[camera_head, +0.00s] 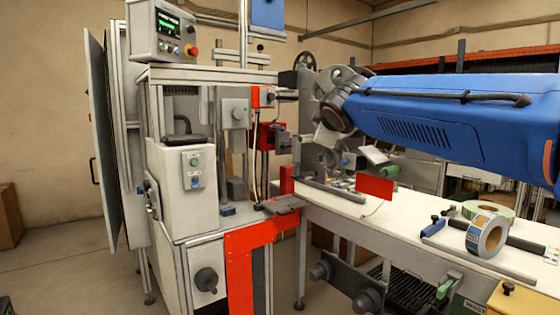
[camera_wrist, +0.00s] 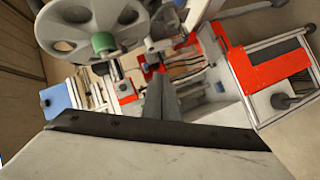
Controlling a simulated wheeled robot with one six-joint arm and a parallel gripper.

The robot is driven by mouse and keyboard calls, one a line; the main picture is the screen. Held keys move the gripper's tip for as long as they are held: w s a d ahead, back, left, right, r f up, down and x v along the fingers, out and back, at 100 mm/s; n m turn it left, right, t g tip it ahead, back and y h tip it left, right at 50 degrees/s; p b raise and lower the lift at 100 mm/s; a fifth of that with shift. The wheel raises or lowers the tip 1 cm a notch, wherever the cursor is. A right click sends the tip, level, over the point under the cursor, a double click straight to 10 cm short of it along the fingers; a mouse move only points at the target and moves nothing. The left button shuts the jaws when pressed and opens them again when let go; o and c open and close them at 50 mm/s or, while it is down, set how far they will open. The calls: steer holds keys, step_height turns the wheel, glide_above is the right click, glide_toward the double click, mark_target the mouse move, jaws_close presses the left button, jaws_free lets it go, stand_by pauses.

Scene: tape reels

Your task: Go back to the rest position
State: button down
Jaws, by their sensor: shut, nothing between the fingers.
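My gripper (camera_wrist: 160,82) shows in the wrist view as two grey fingers lying together, shut and with nothing between them. Beyond the fingertips is the machine with its red parts, and a grey spoked wheel with a green hub (camera_wrist: 104,42) is at upper left. In the head view my blue arm reaches in from the right, above the white bench. Its far end is in front of the machine's reel parts, and I cannot make out the fingertips there. A tape reel (camera_head: 487,235) stands on the bench at right, and a pale green reel (camera_head: 488,210) lies behind it.
The white bench (camera_head: 340,212) runs below my arm and carries a red plate (camera_head: 374,188). The machine cabinet (camera_head: 181,180) stands at left, with a control box (camera_head: 163,32) on top. An orange-edged rack is behind at right. Open floor shows at far left.

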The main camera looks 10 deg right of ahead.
steer(key=s+d+f+m+g, duration=0.1)
steer(key=s+f+m+g, duration=0.2)
steer(key=s+f, duration=0.9)
steer(key=s+d+f+m+g+y, duration=0.1)
steer(key=s+f+m, duration=0.4)
steer(key=s+f, duration=0.8)
steer(key=s+d+f+m+g, duration=0.3)
steer(key=s+f+g, duration=0.3)
steer(key=s+f, duration=0.7)
step_height(320, 180, down, 3)
steer(key=shift+s+f+m+y, duration=0.2)
steer(key=shift+m+y, duration=0.1)
steer(key=shift+m, duration=0.3)
